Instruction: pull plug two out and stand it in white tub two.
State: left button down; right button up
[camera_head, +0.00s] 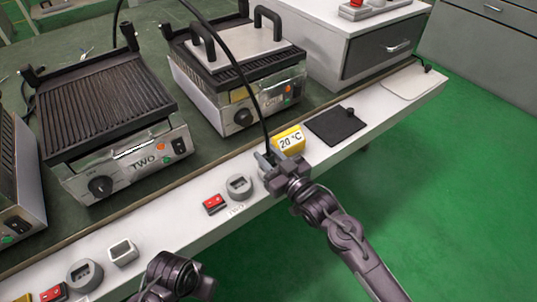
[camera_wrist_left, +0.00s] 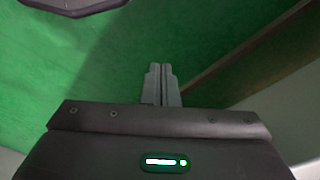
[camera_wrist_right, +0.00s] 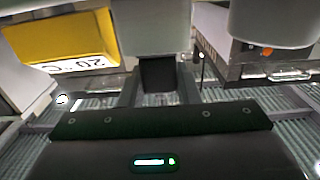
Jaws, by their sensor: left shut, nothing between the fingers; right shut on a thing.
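My right gripper (camera_head: 266,163) is shut on plug two, a dark piece (camera_wrist_right: 160,76) between its fingers; a black cable (camera_head: 252,90) runs up from it. A pale block, likely white tub two (camera_wrist_right: 152,28), sits right by the plug in the right wrist view; I cannot tell whether the plug is inside it. The gripper hides this spot in the head view. The round grey socket two (camera_head: 239,186) stands left of the gripper, above a TWO label, with no plug in it. My left gripper (camera_wrist_left: 160,72) is shut and empty over green floor.
A red switch (camera_head: 214,203) is left of socket two. A yellow 20 °C block (camera_head: 289,140) stands close behind my right gripper; a black plate (camera_head: 336,125) lies beyond. Grill two (camera_head: 112,128) and another grill (camera_head: 238,75) stand behind. Another tub (camera_head: 123,251) is at the front left.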

pick_arm(q)
jog(key=shift+f, duration=0.25)
pick_arm(e)
jog(key=shift+f, duration=0.45)
jog(key=o, duration=1)
jog(key=shift+o, duration=0.2)
jog(key=shift+s+d, duration=0.25)
jog(key=shift+s, duration=0.05)
pick_arm(q)
jog(key=shift+s+a+r+p, duration=0.1)
jog(key=shift+r+p, duration=0.3)
jog(key=shift+r, duration=0.15)
pick_arm(e)
jog(key=v, duration=0.7)
